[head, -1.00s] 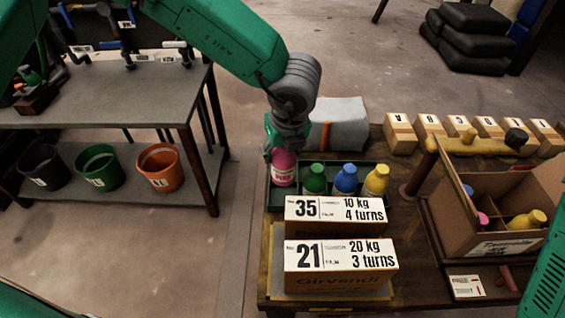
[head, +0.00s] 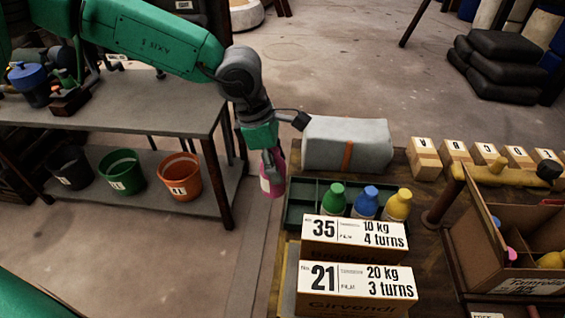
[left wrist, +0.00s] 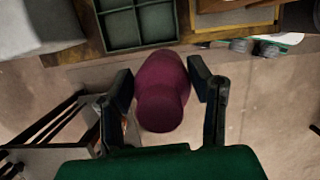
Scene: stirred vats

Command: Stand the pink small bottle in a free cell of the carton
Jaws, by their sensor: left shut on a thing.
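My left gripper (head: 270,165) is shut on the pink small bottle (head: 272,180) and holds it raised beside the left end of the green tray (head: 291,206). In the left wrist view the pink bottle (left wrist: 161,92) sits between the two fingers (left wrist: 161,95). The carton (head: 525,287) stands at the right, open at the top, with dividers inside. A pink bottle (head: 511,255), a yellow one (head: 550,260) and a blue top (head: 496,221) show in it. Part of its inside is hidden by its walls. My right gripper is not in view.
Green (head: 334,200), blue (head: 366,203) and yellow (head: 398,205) bottles stand in the tray. Boxes marked 35 (head: 352,255) and 21 (head: 355,297) stand in front. A grey wrapped block (head: 375,147) lies behind. A yellow bar (head: 500,175) crosses behind the carton.

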